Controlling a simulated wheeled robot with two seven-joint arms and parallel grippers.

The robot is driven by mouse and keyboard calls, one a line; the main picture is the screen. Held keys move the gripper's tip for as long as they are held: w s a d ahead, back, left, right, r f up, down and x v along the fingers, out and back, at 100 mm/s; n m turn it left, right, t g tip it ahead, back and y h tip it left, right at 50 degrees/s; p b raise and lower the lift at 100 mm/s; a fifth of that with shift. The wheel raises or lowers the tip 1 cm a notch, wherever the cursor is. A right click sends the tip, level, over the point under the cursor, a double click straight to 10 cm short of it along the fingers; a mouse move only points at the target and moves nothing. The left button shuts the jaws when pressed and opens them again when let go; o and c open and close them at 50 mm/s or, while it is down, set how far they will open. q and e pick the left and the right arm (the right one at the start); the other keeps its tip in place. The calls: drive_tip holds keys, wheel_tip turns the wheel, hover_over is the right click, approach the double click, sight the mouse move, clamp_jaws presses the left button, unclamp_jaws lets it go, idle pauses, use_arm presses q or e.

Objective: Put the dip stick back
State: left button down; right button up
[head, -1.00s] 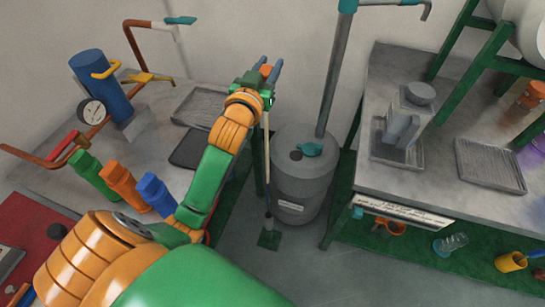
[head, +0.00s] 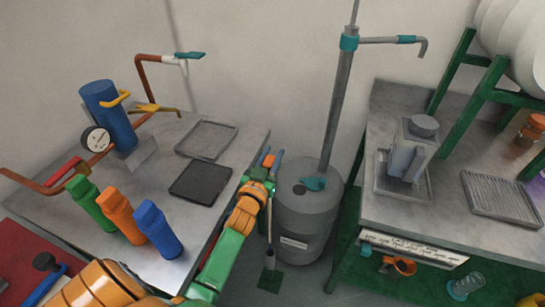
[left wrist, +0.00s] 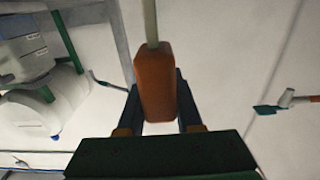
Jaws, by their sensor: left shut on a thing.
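My left gripper (head: 271,164) is shut on the orange handle (head: 268,160) of the dip stick, left of the grey drum and beside the left table's edge. In the left wrist view, the handle (left wrist: 155,85) sits between the two dark fingers, and the pale thin rod (left wrist: 150,20) runs from it out of the picture's top. The grey drum (head: 310,225) has a dark round spot (head: 299,190) and a teal fitting (head: 314,184) on top. My right gripper is not in view.
A tall pipe (head: 338,110) rises from the drum. The left table holds green, orange and blue bottles (head: 158,230), two trays (head: 207,140) and a blue cylinder with a gauge. The right bench (head: 385,215) holds a grey device and tray under a white tank.

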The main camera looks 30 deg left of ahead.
use_arm(q)
drive_tip(key=shift+f, duration=0.1)
drive_tip(key=c, duration=0.6)
unclamp_jaws()
drive_tip(key=shift+r, duration=0.2)
